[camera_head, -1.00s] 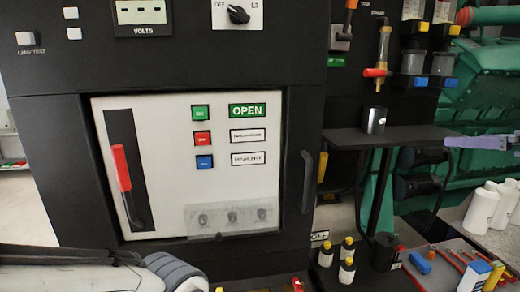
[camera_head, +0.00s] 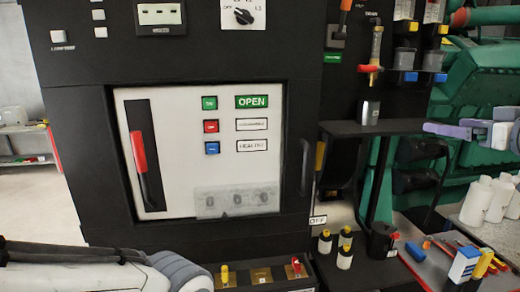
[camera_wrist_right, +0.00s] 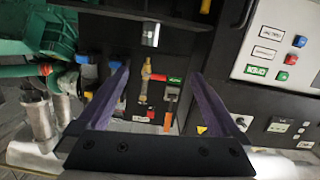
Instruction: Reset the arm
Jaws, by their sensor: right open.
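My right gripper (camera_head: 428,128) enters from the right edge in the head view, right of the small shelf and in front of the green machine. In the right wrist view its two purple fingers (camera_wrist_right: 160,72) stand wide apart, with nothing between them. A dark metallic cup (camera_head: 370,112) stands on the shelf, left of the gripper and apart from it; it also shows in the wrist view (camera_wrist_right: 150,35). My left arm's pale links cross the lower left of the head view. My left gripper is not visible.
The black cabinet's white breaker panel (camera_head: 210,150) has a red-handled lever (camera_head: 138,152). Small yellow-capped bottles (camera_head: 345,250), white bottles (camera_head: 485,200) and tools on a red-edged bench (camera_head: 425,268) lie below.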

